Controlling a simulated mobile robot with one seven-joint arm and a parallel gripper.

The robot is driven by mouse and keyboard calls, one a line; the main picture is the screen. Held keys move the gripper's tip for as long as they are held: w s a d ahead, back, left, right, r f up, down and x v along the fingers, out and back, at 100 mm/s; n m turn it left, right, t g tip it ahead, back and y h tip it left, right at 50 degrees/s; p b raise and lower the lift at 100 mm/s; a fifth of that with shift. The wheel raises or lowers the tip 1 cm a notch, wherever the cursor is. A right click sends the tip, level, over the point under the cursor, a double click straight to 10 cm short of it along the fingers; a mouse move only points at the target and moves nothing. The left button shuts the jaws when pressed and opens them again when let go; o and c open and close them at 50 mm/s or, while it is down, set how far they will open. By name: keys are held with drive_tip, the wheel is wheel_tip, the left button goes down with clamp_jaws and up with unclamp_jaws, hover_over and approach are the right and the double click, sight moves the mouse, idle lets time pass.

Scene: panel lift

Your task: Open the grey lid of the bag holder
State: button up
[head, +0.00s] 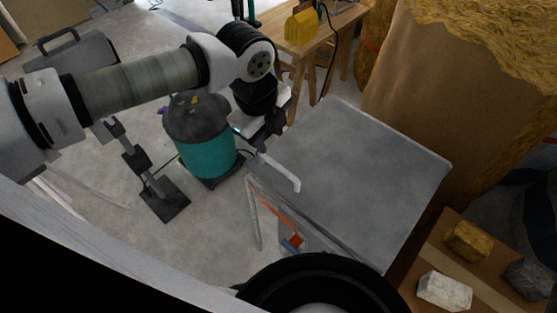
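The grey lid (352,172) of the bag holder is a flat, square panel to the right of centre. It appears to lie over the top of the holder, whose thin frame (254,215) shows below its left edge. A pale bent bar (283,172), which looks like a handle, is at the lid's left corner. My gripper (266,137) is just above and left of that corner, close to the bar. Whether it touches the bar or lid is unclear. Its fingers are dark and small, and their opening cannot be made out.
A teal vacuum-like canister (208,150) stands left of the lid. A wooden workbench (322,35) with a yellow object is behind. A large brown bale or sack (420,85) is close behind the lid's right side. A board with rocks (455,275) is at lower right.

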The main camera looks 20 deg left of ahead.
drive_tip(key=f+b, duration=0.2)
drive_tip(key=f, duration=0.2)
drive_tip(key=w+f+b, duration=0.1)
drive_tip(key=f+b, duration=0.1)
drive_tip(key=f, duration=0.2)
drive_tip(key=w+d+f+b, duration=0.1)
drive_tip(key=f+b, duration=0.1)
drive_tip(key=f, duration=0.2)
drive_tip(key=shift+w+f, duration=0.25)
drive_tip(key=shift+f, duration=0.1)
clamp_jaws()
